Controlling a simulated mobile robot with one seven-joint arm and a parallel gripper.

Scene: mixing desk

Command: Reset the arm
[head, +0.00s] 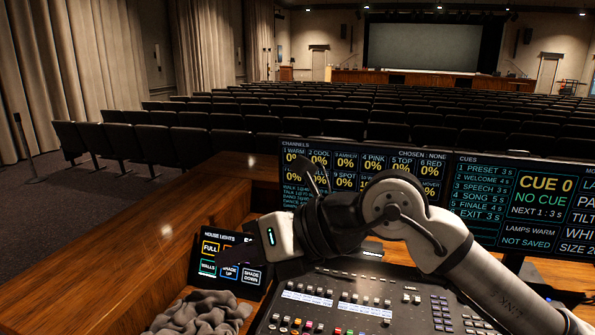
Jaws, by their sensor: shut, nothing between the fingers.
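My gripper (229,256) is at the left end of my white and black arm. Its dark fingers are shut with nothing between them and point left, in front of the house lights panel (205,268). They cover part of the panel's face; I cannot tell whether they touch it. My arm reaches in from the lower right, bends above the mixing desk (345,288) and hides part of the channels screen (300,190).
A cues screen (500,200) reads "CUE 0, NO CUE". A crumpled grey cloth (200,315) lies on the wooden counter (130,280), lower left. Rows of dark seats (300,120) stretch toward a stage screen (425,47). The wooden counter left of the panel is clear.

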